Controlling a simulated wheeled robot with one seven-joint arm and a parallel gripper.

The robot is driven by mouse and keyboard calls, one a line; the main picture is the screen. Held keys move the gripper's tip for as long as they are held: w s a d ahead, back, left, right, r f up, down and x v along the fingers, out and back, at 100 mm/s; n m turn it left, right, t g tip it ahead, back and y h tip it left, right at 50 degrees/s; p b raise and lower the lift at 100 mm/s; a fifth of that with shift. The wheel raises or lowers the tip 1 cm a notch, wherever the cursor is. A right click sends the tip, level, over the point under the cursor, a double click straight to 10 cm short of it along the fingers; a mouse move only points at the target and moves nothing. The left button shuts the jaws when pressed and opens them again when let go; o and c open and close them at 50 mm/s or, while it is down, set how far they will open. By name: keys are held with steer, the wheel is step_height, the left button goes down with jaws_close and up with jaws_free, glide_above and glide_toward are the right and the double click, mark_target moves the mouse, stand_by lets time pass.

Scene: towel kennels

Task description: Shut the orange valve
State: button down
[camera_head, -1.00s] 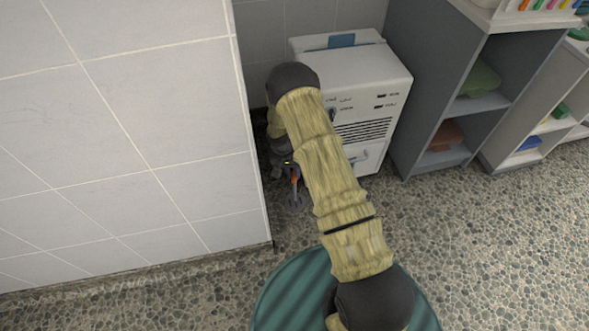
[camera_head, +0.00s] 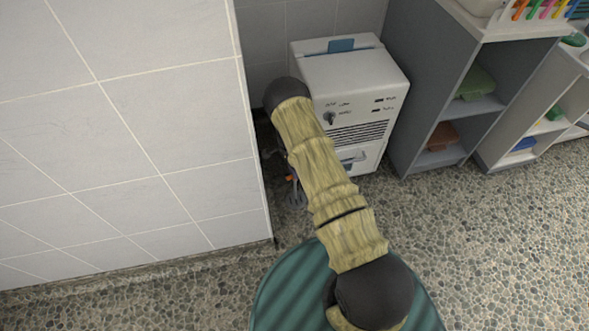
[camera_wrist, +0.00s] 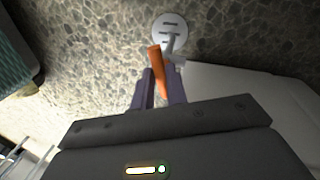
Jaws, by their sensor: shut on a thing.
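The orange valve handle (camera_wrist: 154,66) shows in the wrist view between the two fingertips of my gripper (camera_wrist: 158,82). My gripper is shut on it, with a finger on either side. A round grey metal fitting (camera_wrist: 170,33) lies just beyond the handle. In the head view only a small orange bit of the handle (camera_head: 289,178) shows, low in the gap beside the tiled wall. My arm hides most of the gripper and the valve there.
A white tiled wall (camera_head: 120,130) stands close on the left of the valve. A white machine (camera_head: 352,90) with a dial stands to the right, beside a grey shelf unit (camera_head: 440,85). Open pebbled floor (camera_head: 480,240) lies in front.

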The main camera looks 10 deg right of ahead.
steer(key=shift+w+r+m+y, duration=0.1)
steer(key=shift+m+y, duration=0.2)
steer(key=shift+m, duration=1.3)
steer(key=shift+a, duration=0.1)
steer(key=c, duration=1.4)
jaws_free()
steer(key=shift+p, duration=0.3)
steer(key=w+r+p, duration=0.3)
steer(key=r+p, duration=0.3)
steer(key=r, duration=1.1)
steer(key=shift+w, duration=0.15)
